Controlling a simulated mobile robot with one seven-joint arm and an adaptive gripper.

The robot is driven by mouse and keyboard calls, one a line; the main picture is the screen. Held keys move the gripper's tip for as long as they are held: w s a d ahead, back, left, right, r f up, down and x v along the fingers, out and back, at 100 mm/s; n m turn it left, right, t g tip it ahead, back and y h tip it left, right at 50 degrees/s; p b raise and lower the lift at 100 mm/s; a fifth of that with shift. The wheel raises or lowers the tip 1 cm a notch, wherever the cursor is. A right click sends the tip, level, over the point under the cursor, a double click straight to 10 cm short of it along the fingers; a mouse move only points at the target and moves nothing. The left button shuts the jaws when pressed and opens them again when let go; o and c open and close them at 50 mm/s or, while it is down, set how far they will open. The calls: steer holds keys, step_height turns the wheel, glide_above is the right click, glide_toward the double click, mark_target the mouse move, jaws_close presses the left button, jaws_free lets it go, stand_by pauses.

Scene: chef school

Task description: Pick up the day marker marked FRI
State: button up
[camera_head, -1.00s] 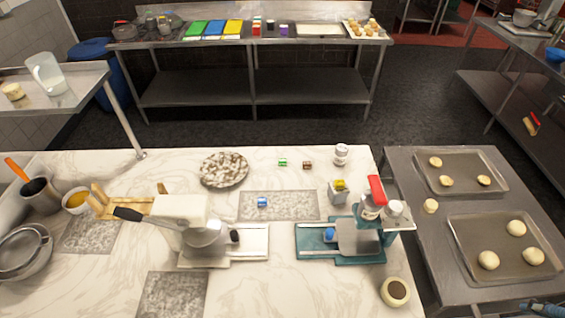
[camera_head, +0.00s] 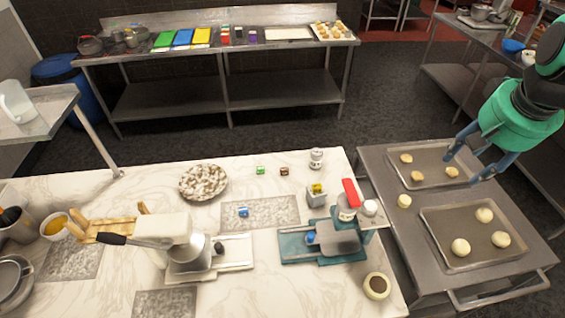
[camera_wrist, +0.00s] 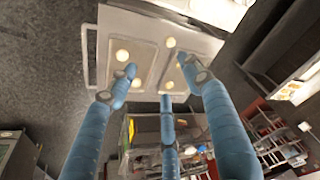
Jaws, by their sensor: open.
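Small coloured cubes that look like day markers stand on the marble table: a blue one (camera_head: 243,211) on a grey speckled mat, a green one (camera_head: 261,170) and a brown one (camera_head: 284,171) behind it. A yellow block (camera_head: 317,188) sits on a small grey holder to their right. The lettering is too small to read, so I cannot tell which is FRI. My gripper (camera_head: 468,168) is at the right, open and empty, with blue fingers spread above the dough trays, apart from the cubes. The wrist view shows its fingers (camera_wrist: 160,85) with nothing between them.
A plate of pale pieces (camera_head: 203,182), a white jar (camera_head: 316,158), a white stand mixer (camera_head: 165,229) and a teal scale (camera_head: 290,247) crowd the marble table. Dough trays (camera_head: 440,207) lie on the steel side table. A steel bench (camera_head: 100,60) stands behind, across open floor.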

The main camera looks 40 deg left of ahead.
steer(key=w+a+f+n+g+p, duration=0.1)
steer(key=w+a+f, duration=0.25)
steer(key=a, duration=0.75)
steer(key=w+a+f+n+p, duration=0.15)
steer(key=w+a, duration=0.35)
steer(key=a, duration=0.5)
steer(key=w+a+f+n+g+p, duration=0.15)
steer(key=w+a+f, duration=0.25)
steer(key=a, duration=0.7)
steer(key=n+g+h+p, duration=0.1)
steer(key=n+p, duration=0.1)
steer(key=p, duration=0.2)
glide_above(260, 168)
step_height(260, 168, down, 24)
steer(key=shift+s+r, duration=0.15)
steer(key=shift+r, duration=0.05)
steer(key=shift+f+p, duration=0.35)
steer(key=shift+f, duration=3.9)
steer(key=shift+f, duration=0.15)
